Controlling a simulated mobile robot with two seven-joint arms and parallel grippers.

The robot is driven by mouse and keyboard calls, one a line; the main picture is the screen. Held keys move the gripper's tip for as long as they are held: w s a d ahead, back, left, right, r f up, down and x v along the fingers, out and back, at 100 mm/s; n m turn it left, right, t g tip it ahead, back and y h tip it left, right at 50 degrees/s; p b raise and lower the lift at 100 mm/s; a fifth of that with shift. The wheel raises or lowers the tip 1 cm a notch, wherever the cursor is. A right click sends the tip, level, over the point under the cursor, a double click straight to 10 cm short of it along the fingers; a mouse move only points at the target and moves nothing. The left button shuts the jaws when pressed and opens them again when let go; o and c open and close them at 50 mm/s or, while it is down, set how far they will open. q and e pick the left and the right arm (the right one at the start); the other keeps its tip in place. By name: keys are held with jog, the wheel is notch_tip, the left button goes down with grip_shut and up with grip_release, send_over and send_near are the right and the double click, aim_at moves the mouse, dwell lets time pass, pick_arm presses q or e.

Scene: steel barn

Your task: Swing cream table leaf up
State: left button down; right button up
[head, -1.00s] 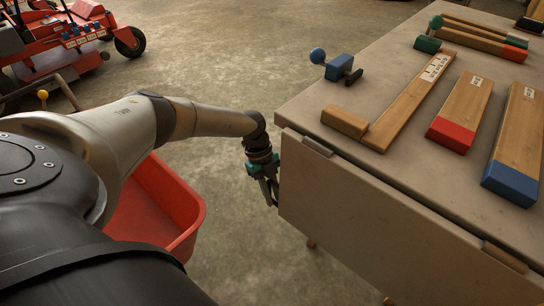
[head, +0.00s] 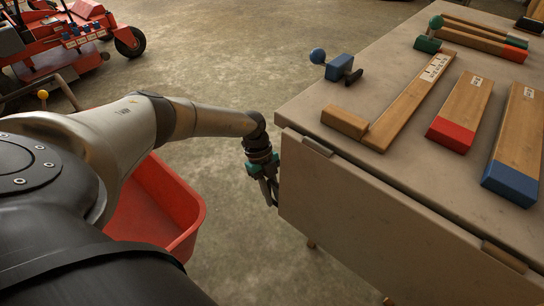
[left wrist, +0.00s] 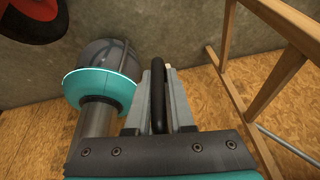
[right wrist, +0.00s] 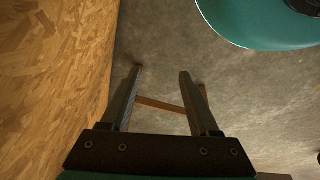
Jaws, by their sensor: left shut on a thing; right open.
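The cream table leaf (head: 375,220) hangs down steeply along the near side of the table in the head view. The cream tabletop (head: 400,80) is level above it. My left gripper (head: 269,192) is at the leaf's left edge. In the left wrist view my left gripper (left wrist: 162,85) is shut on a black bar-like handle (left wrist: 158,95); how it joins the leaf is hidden. My right gripper (right wrist: 160,75) is open, with nothing between its fingers in the right wrist view; the head view does not show it.
A red tub (head: 190,215) stands below my left arm. A red machine (head: 70,40) is at the back left.

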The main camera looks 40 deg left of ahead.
pick_arm(q)
jog(key=shift+s+a, duration=0.1)
jog(key=shift+s, duration=0.1)
pick_arm(e)
jog(key=shift+r, duration=0.1)
pick_arm(q)
jog(key=s+r+g+p, duration=0.2)
jog(key=s+g+p, duration=0.1)
jog(key=s, duration=0.4)
jog(key=s+a+r+n+g+p, duration=0.1)
jog(key=s+r+g+p, duration=0.2)
jog(key=s+p, duration=0.2)
jog(key=shift+s+g, duration=0.4)
jog(key=shift+s, duration=0.8)
pick_arm(e)
jog(key=s+d+f, duration=0.7)
jog(key=s+f, duration=0.1)
jog(key=s, duration=0.3)
jog(key=shift+d+f+h, duration=0.2)
jog(key=shift+f+h, duration=0.05)
jog(key=shift+h, duration=0.15)
pick_arm(q)
jog(key=c, duration=0.8)
grip_release()
jog(key=shift+f, duration=0.1)
jog(key=shift+c, duration=0.2)
